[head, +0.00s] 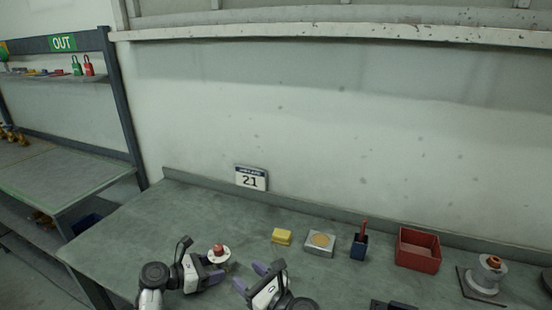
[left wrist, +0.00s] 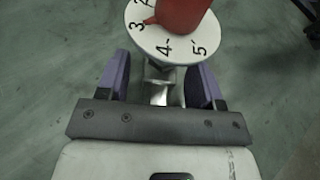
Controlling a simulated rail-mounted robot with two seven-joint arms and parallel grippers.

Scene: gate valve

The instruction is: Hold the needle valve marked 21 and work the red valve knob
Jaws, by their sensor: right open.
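The needle valve (head: 219,260) stands on the bench near its front left, with a red knob (head: 218,248) over a pale round dial. In the left wrist view, the red knob (left wrist: 182,14) sits above the white numbered dial (left wrist: 165,45), and the metal valve body (left wrist: 160,88) shows below it. My left gripper (head: 214,271) is at the valve; its purple fingers (left wrist: 160,85) are open on either side of the body, with gaps visible. My right gripper (head: 257,277) is open and empty, to the right of the valve. A sign marked 21 (head: 250,178) stands at the bench's back edge.
A yellow block (head: 282,236), a grey plate with a tan disc (head: 320,241), a blue holder (head: 359,247) and a red bin (head: 418,250) line the back. Another valve-like fitting with an orange top (head: 487,275) stands at right. The bench's left part (head: 150,225) is clear.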

